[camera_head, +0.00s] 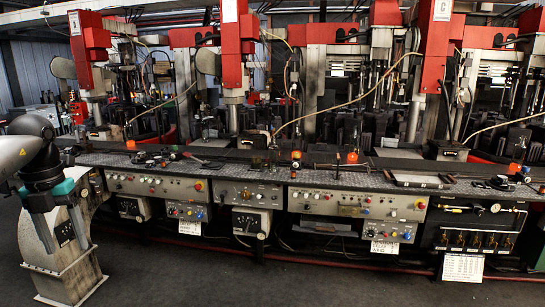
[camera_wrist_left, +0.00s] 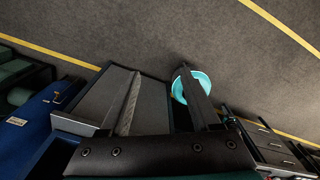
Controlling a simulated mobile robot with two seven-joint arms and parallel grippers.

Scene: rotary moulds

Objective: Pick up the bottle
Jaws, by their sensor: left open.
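No bottle can be made out for certain in either view. A round turquoise object (camera_wrist_left: 191,86) shows in the left wrist view, partly hidden behind the right-hand finger. I cannot tell what it is. My left gripper (camera_wrist_left: 158,78) is open, with its two dark fingers spread apart and nothing held between them. My right gripper is not in view.
Several red and grey machines stand behind the bench. Small orange objects (camera_head: 352,157) and loose tools (camera_head: 170,157) lie on its top. Control panels (camera_head: 358,203) line its front. The dark floor (camera_head: 190,280) before it is clear. A blue cabinet (camera_wrist_left: 40,118) and drawers (camera_wrist_left: 270,145) flank the wrist view.

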